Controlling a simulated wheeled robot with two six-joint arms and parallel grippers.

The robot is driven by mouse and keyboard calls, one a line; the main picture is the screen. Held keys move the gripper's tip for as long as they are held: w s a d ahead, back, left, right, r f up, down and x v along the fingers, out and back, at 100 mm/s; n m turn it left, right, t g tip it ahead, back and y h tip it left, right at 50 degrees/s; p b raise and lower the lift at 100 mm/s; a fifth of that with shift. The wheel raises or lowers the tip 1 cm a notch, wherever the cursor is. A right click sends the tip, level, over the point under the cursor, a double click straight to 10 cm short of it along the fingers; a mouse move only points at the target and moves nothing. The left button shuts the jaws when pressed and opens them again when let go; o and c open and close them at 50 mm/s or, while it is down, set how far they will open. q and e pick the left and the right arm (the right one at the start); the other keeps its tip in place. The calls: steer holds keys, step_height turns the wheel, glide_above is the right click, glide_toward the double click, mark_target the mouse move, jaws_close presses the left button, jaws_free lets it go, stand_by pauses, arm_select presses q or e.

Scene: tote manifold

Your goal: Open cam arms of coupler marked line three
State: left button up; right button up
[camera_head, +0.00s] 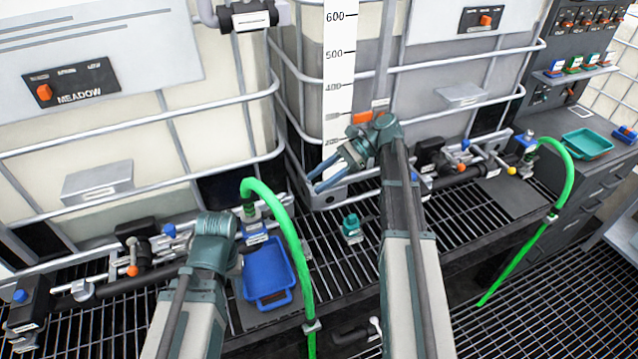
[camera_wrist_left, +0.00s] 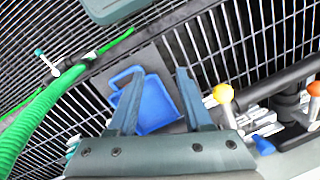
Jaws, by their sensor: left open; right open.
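A green hose (camera_head: 275,215) ends in a coupler (camera_head: 252,217) with blue and grey parts and a white tag, behind the blue tray. A second green hose (camera_head: 567,170) meets another coupler (camera_head: 529,147) at the right. The tag writing is too small to read, so I cannot tell which is line three, nor how the cam arms stand. My left gripper (camera_head: 213,243) is beside the nearer hose; its fingers are hidden in the head view. In the left wrist view the left gripper (camera_wrist_left: 157,85) is open and empty above the blue tray. My right gripper (camera_head: 335,172) is open and empty before the level scale.
Pipework with an orange knob (camera_head: 132,270) is at the left; a yellow knob (camera_head: 512,171) is at the right. A small teal object (camera_head: 351,226) stands mid-grating. A teal tray (camera_head: 587,131) is on the right cabinet. Caged totes block the back.

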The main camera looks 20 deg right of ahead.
arm_select(q)
steer(key=shift+s+d+r, duration=0.1)
steer(key=shift+d+r, duration=0.15)
steer(key=shift+d, duration=0.15)
arm_select(e)
steer(key=shift+d+r, duration=0.3)
steer(key=shift+d, duration=0.2)
